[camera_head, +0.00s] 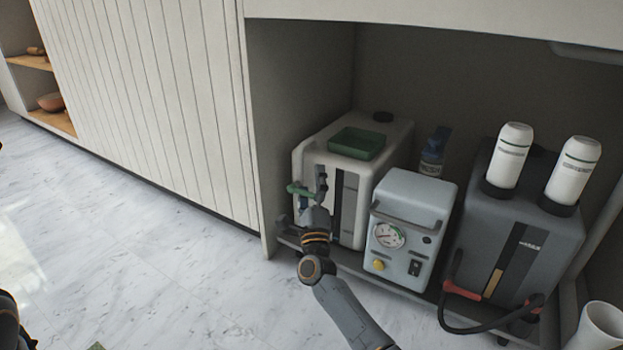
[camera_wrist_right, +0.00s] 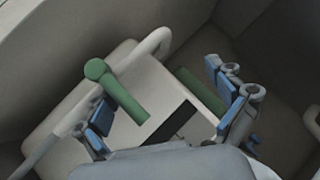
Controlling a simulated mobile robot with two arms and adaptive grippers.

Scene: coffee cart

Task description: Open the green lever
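The green lever (camera_head: 298,189) sticks out at the front left of a white tank (camera_head: 378,215) inside the cart's lower bay. In the right wrist view, the lever (camera_wrist_right: 122,95) is a green bar with a rounded end. My right gripper (camera_head: 321,182) is just right of the lever in the head view, in front of the tank. In the wrist view, its blue-padded fingers (camera_wrist_right: 168,112) are wide apart. The lever's lower end lies between them in the picture, nearer the left finger; contact is unclear.
A green tray (camera_head: 357,143) is on top of the tank. A pale blue box with a gauge (camera_head: 408,236) stands close on its right, then a dark grey machine (camera_head: 540,232) with two white bottles. A side panel (camera_head: 300,95) bounds the bay on the left. The marble floor is mostly clear.

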